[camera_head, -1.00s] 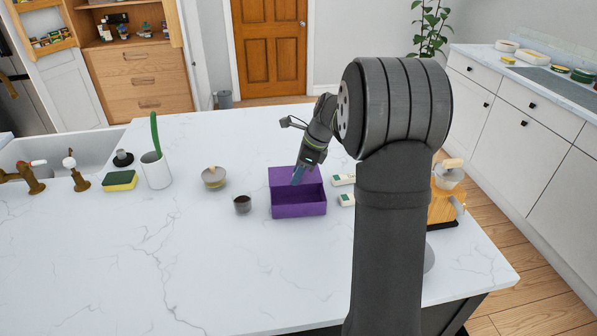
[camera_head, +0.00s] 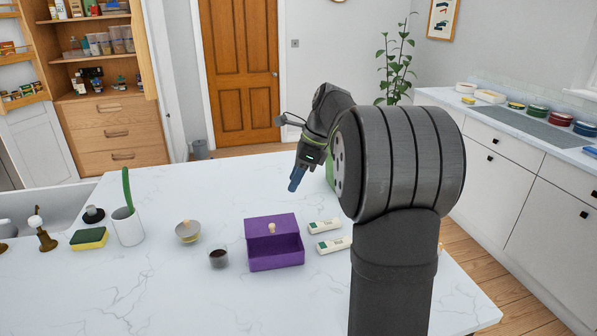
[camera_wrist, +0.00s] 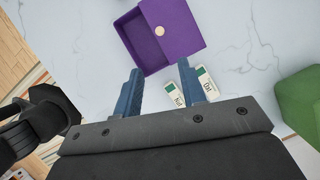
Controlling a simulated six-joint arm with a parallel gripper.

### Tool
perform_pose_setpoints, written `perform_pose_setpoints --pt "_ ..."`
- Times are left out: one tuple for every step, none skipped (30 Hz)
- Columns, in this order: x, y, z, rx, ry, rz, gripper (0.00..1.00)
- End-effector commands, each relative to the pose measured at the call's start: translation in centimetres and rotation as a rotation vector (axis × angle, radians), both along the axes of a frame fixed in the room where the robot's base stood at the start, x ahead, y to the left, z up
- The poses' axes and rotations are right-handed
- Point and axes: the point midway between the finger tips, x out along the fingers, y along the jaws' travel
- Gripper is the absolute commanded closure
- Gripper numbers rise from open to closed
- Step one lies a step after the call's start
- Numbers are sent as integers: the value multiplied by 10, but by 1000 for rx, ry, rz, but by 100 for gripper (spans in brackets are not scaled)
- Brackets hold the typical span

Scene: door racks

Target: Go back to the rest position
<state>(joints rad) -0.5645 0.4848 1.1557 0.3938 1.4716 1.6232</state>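My gripper (camera_head: 295,180) is raised above the counter, behind and to the right of the purple box, with no contact. In the wrist view my gripper (camera_wrist: 158,75) shows two blue fingers apart with nothing between them. The purple box (camera_head: 275,260) stands on the white counter with its lid open at the back and a pale round knob on the lid. The box also shows in the wrist view (camera_wrist: 135,40), and its visible interior looks empty.
Two small white-and-green packets (camera_head: 324,226) lie right of the box. A green object (camera_wrist: 300,100) is at the wrist view's right. The front counter is clear.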

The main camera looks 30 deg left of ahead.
Motion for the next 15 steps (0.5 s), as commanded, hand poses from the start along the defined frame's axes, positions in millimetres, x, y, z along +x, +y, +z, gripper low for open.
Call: perform_pose_setpoints --pt "2 -2 6 0 0 -1 62" --pt "2 -3 8 0 0 -1 62" --pt "3 -4 11 0 -1 0 62" --pt "3 -5 13 0 0 -1 62" --pt "3 -5 14 0 0 -1 62" --pt "3 -6 15 -1 1 -1 62" --pt "3 -6 16 -1 1 -1 62" --pt "3 -6 16 -1 2 0 62" --pt "3 -6 16 -2 2 0 62" --pt "3 -6 16 -2 2 0 62" --pt "3 -6 16 -2 2 0 62" --pt "3 -6 16 -2 2 0 62" --pt "3 -6 16 -1 2 0 62" --pt "3 -6 16 -1 2 0 62" --pt "3 -6 16 -1 1 -1 62"
